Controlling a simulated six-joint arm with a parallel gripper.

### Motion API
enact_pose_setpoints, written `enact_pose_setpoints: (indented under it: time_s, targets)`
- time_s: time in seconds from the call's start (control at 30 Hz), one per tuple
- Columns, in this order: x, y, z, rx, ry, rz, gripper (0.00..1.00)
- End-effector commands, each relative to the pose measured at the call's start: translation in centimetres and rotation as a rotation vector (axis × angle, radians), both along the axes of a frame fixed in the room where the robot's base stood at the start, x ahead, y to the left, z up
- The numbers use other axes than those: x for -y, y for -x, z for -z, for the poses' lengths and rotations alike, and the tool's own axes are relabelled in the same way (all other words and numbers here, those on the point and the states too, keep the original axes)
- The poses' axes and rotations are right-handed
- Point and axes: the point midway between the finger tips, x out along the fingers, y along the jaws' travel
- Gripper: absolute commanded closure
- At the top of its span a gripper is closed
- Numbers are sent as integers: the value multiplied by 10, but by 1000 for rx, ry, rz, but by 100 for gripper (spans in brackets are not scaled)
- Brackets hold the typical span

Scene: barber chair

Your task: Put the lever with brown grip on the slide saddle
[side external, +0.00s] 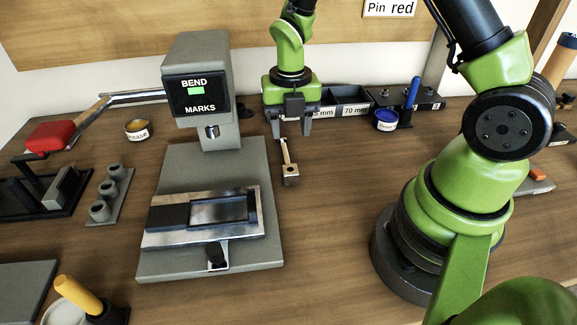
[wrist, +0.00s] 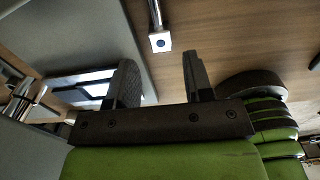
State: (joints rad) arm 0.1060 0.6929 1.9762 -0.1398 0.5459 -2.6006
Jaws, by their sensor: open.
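A small lever (side external: 286,156) with a tan-brown shaft and a square end block lies on the bench, right of the grey machine. Its block, with a dark hole, and part of a shiny rod also show in the wrist view (wrist: 160,42). What looks like the slide saddle (side external: 162,239) is the metal carriage with a dark recess on the machine's base; a dark fitting sticks out at its front. My gripper (side external: 289,130) is open and empty, pointing down over the lever's far end. In the wrist view my open gripper (wrist: 161,77) has the block beyond the gap between its fingers.
The machine's head (side external: 199,92) reading BEND MARKS stands tall left of my gripper. Labelled bins (side external: 345,98) and a blue-topped cup (side external: 386,119) stand behind and right. A red-ended tool (side external: 50,136) and a rack (side external: 109,194) are at left.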

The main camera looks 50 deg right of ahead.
Motion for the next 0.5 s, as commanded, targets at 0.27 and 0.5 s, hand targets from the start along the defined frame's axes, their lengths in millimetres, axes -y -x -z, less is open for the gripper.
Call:
enact_pose_setpoints:
  time_s: [0.27,0.5]
  targets:
    - [-1,1,38,-5,-1,-3,53]
    - [-5,3,63,-7,-1,-3,53]
